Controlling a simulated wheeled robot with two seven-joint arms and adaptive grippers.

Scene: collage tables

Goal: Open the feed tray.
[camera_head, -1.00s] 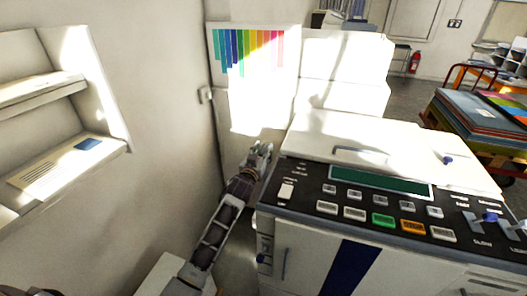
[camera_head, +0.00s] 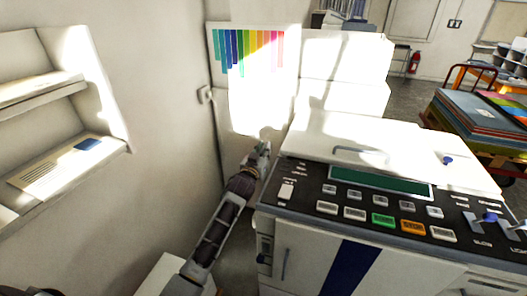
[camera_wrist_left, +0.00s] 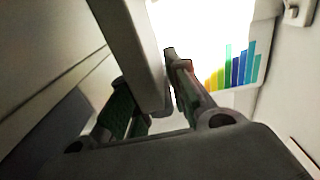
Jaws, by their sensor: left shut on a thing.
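The white copier-like machine (camera_head: 308,245) stands at the right in the head view, with a dark control panel (camera_head: 385,208) on top. My left gripper (camera_head: 262,149) is low beside the machine's left side, near its far left corner. In the left wrist view, my left gripper (camera_wrist_left: 160,112) has its fingers on either side of a pale slab edge, which looks like the feed tray (camera_wrist_left: 128,45). It is shut on that slab. The tray cannot be made out clearly in the head view. My right gripper is out of view.
A wall with a shelf (camera_head: 70,165) is close on the left, leaving a narrow gap for my left arm. A colour chart (camera_head: 248,55) hangs behind. A cart with coloured sheets (camera_head: 475,118) stands at the far right.

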